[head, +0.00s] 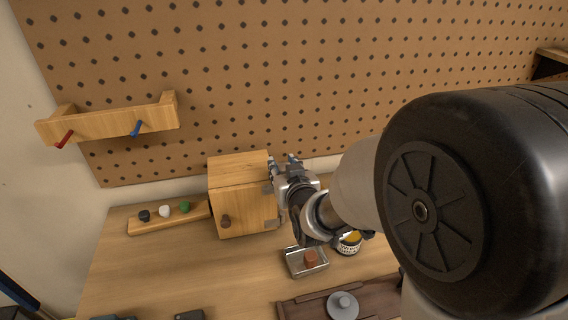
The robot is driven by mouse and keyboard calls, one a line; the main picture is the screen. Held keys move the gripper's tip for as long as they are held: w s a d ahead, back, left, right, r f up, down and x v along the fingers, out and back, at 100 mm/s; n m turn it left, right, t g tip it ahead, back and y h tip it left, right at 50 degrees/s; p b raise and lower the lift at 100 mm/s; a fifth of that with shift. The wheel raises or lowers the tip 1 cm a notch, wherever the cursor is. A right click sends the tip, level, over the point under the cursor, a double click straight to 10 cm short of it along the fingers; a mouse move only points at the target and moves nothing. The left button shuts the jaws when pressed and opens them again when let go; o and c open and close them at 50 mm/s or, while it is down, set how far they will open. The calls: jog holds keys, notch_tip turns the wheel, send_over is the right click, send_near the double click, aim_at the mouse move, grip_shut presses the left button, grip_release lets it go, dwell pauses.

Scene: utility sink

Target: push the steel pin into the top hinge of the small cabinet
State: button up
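The small cabinet (232,172) is a light wooden box on the workbench, with a dark round knob (225,221) on its front. The top hinge is hidden behind the gripper. I cannot make out the steel pin. The fingers are too small to tell whether they are open or shut on something.
A metal tray (292,266) with a brown piece (310,258) and a striped cup (347,247) with yellow contents stand right of the cabinet. A rack (140,228) with small knobs is left. A wooden shelf (110,122) with red and blue hooks hangs on the pegboard (250,70).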

jog(key=shift+o, duration=1.4)
jog(key=v, duration=0.7)
jog(key=shift+s, duration=0.3)
jog(key=shift+d+r, duration=0.1)
jog(key=s+d+m+g+h, duration=0.1)
jog(key=s+d+g, duration=0.3)
jog(key=s, duration=0.9)
jog(key=s+d+m+g+h, duration=0.2)
jog(key=s+d+g, duration=0.3)
jog(key=s+d, duration=0.5)
jog(key=s+h, duration=0.1)
jog(key=s, duration=0.2)
jog(key=shift+s+d, duration=0.35)
jog(key=shift+s, duration=0.05)
